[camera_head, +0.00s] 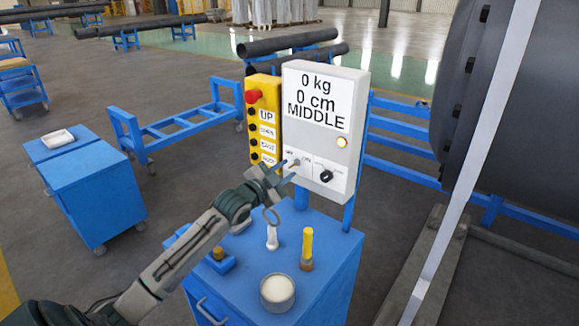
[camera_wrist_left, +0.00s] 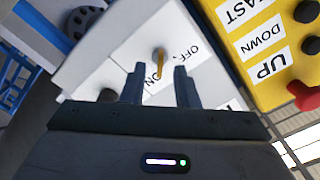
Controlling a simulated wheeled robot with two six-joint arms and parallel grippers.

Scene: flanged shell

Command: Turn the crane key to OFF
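The crane key (camera_head: 294,162) sits on the lower left of the white control panel (camera_head: 345,85). In the left wrist view the key (camera_wrist_left: 160,65) is a small brass piece, with its narrow end near the ON label (camera_wrist_left: 153,84); the OFF label (camera_wrist_left: 188,54) is to its right. My left gripper (camera_head: 284,172) is at the lower panel. In the wrist view its two fingers (camera_wrist_left: 159,83) are apart, with the key showing between the tips. I cannot tell whether either finger touches it. My right gripper is in neither view.
A yellow button box (camera_head: 263,115) with a red stop button adjoins the panel on the left. A black knob (camera_head: 326,175) is right of the key. Below, a blue cabinet (camera_head: 325,262) bears a white-filled cup (camera_head: 278,290) and a yellow-handled tool (camera_head: 307,245).

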